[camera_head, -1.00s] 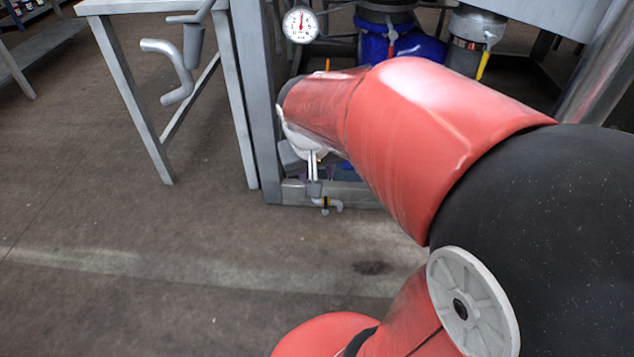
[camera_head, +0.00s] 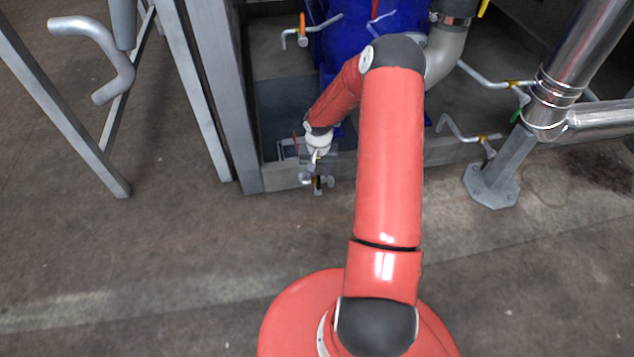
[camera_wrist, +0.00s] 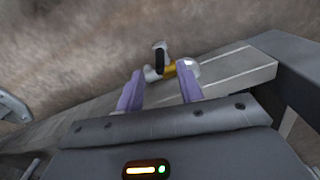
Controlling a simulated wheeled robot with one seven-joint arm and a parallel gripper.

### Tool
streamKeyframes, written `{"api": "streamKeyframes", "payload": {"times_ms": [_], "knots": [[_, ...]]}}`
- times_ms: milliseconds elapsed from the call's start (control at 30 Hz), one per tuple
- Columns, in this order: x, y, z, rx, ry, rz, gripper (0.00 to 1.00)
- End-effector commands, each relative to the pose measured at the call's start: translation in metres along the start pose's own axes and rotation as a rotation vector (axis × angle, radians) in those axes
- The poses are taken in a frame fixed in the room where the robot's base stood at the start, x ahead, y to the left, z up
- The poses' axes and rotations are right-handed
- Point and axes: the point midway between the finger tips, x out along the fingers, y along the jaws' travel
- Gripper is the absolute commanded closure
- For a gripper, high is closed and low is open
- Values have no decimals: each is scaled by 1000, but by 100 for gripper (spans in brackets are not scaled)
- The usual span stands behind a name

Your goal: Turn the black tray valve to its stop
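I cannot tell whether either finger touches the handle. In the head view the valve (camera_head: 318,187) is small, at the front edge of the frame's low grey beam. My gripper (camera_head: 318,158) is just above and behind it there, partly blurred into the background.
A grey upright post (camera_head: 222,90) stands left of my arm. Blue drums (camera_head: 340,50) are behind it. Other valves with orange (camera_head: 303,28) and green (camera_head: 520,100) handles are on nearby pipes. A steel pipe (camera_head: 580,60) stands at right. The floor in front is clear.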

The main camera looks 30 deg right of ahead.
Motion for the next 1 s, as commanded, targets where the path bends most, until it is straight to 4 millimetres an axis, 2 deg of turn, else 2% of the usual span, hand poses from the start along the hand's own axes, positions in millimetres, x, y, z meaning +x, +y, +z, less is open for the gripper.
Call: {"api": "streamKeyframes", "payload": {"times_ms": [400,567,833,1000], "knots": [[62,0,1,-1,-2,0,63],[73,0,0,-2,-1,1,63],[74,0,0,-2,0,1,63],[74,0,0,-2,-1,1,84]]}}
